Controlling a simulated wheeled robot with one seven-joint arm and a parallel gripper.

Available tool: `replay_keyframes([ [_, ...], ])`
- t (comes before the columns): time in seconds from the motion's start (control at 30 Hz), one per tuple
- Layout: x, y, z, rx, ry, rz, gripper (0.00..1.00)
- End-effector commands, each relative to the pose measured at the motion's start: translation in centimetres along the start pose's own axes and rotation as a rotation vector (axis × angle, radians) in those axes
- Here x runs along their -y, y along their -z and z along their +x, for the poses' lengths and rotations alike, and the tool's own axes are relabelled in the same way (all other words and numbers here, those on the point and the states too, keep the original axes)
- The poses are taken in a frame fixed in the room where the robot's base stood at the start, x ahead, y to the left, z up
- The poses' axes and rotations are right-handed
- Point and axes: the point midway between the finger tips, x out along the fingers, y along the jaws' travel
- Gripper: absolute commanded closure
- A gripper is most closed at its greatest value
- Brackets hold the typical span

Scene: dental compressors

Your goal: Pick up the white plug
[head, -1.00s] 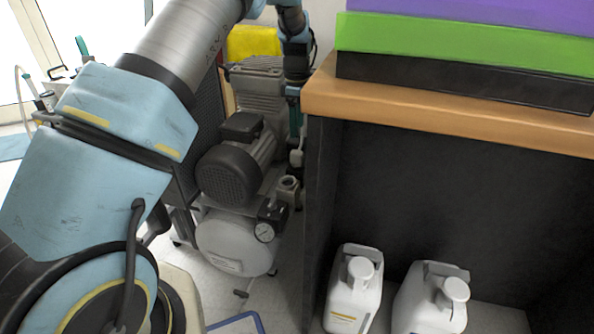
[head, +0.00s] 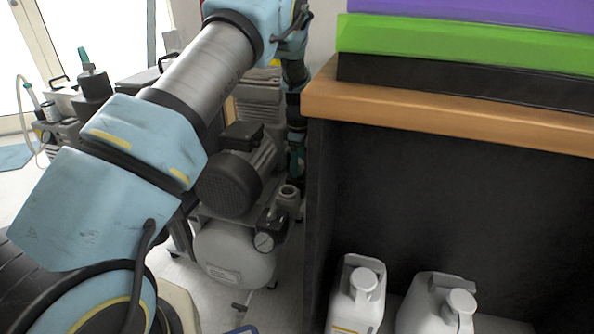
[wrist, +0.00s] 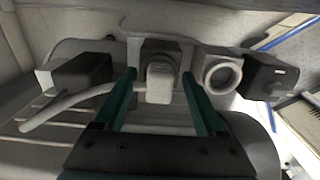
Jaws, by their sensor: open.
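The white plug (wrist: 158,83) shows in the middle of the wrist view, in front of a dark square socket block (wrist: 160,48). A pale cable (wrist: 65,108) runs to the left near it. My gripper (wrist: 158,74) is open, with one teal finger on each side of the plug and a gap on both sides. In the head view my gripper (head: 296,158) points down beside the compressor (head: 235,185), near the cabinet's side. I cannot make out the plug in the head view.
A black box (wrist: 82,69) and a round grey fitting (wrist: 218,74) flank the plug. The dark cabinet (head: 450,210) with a wooden top stands close on the right. Two white canisters (head: 355,298) (head: 437,305) stand at its foot.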

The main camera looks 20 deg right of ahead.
Motion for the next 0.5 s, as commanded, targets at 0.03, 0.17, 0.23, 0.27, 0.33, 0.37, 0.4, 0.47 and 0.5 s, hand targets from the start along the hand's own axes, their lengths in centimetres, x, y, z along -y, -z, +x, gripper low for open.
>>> replay_keyframes([
  [0.03,-0.03,-0.01,-0.09,0.0,-0.001,0.0,0.28],
  [0.17,-0.02,-0.01,-0.1,0.0,-0.001,0.0,0.32],
  [0.23,-0.02,-0.02,-0.11,0.0,-0.001,0.0,0.4],
  [0.27,-0.02,-0.02,-0.11,0.0,-0.001,0.0,0.43],
  [0.33,-0.02,-0.02,-0.11,0.0,-0.001,0.0,0.51],
  [0.37,-0.02,-0.02,-0.12,0.0,-0.001,0.0,0.54],
  [0.4,-0.02,-0.02,-0.12,0.0,-0.001,0.0,0.59],
  [0.47,-0.02,-0.03,-0.12,0.0,-0.001,0.0,0.66],
  [0.5,-0.02,-0.03,-0.12,0.0,-0.001,0.0,0.7],
])
